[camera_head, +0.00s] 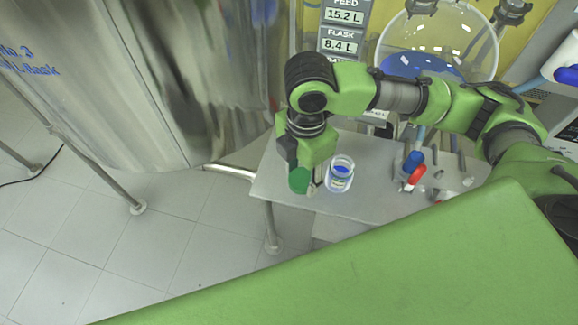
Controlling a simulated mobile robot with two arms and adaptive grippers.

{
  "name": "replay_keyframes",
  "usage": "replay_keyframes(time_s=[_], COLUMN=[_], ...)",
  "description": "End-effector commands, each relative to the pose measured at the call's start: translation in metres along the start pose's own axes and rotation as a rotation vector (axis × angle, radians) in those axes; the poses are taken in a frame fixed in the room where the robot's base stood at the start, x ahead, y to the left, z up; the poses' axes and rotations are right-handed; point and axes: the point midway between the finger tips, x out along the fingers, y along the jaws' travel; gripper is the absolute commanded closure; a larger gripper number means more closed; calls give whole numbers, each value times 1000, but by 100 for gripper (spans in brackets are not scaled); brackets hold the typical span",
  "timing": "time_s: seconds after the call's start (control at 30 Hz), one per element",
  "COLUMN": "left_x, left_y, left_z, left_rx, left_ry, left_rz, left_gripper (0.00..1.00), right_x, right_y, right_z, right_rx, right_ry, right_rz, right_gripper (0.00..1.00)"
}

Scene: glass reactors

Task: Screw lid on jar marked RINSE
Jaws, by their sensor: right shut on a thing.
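A clear glass jar (339,181) stands upright on the grey table, with blue showing inside and a small label too small to read. My right gripper (306,183) points down just left of the jar, over the table. It is shut on a dark green round thing, which looks like a lid (298,180), apart from the jar's mouth. The finger contact is partly hidden by the gripper itself. My left gripper is not in view.
The grey table (272,178) has a free edge at left. A blue-capped item (413,159) and a red item (416,176) lie to the right, with more small items. A large glass flask with blue liquid (410,66) and a steel tank (200,80) stand behind.

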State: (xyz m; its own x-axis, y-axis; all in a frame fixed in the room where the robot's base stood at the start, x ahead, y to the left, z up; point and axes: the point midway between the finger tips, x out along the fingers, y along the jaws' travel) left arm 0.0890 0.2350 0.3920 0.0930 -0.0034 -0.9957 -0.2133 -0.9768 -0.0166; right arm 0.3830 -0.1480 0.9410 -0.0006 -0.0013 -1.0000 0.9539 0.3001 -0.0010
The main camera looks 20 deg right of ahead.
Motion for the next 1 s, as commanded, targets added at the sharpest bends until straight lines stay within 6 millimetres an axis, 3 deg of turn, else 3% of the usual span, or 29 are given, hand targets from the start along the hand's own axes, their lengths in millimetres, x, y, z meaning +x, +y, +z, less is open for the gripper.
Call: replay_keyframes(time_s=[0.2,0.4,0.8,0.87,1.0], left_x=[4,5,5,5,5], left_y=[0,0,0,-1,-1], left_z=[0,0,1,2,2], left_rx=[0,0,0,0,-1], left_ry=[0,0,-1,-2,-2], left_rz=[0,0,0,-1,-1], left_gripper=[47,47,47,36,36], right_x=[-17,-26,-27,-27,-28], right_y=[-40,-57,-59,-59,-57], right_z=[-4,-7,-7,-7,-5], right_rx=[-1,1,2,4,72], right_ry=[0,1,1,1,-1], right_rz=[3,2,2,2,2], right_gripper=[69,69,69,69,69])
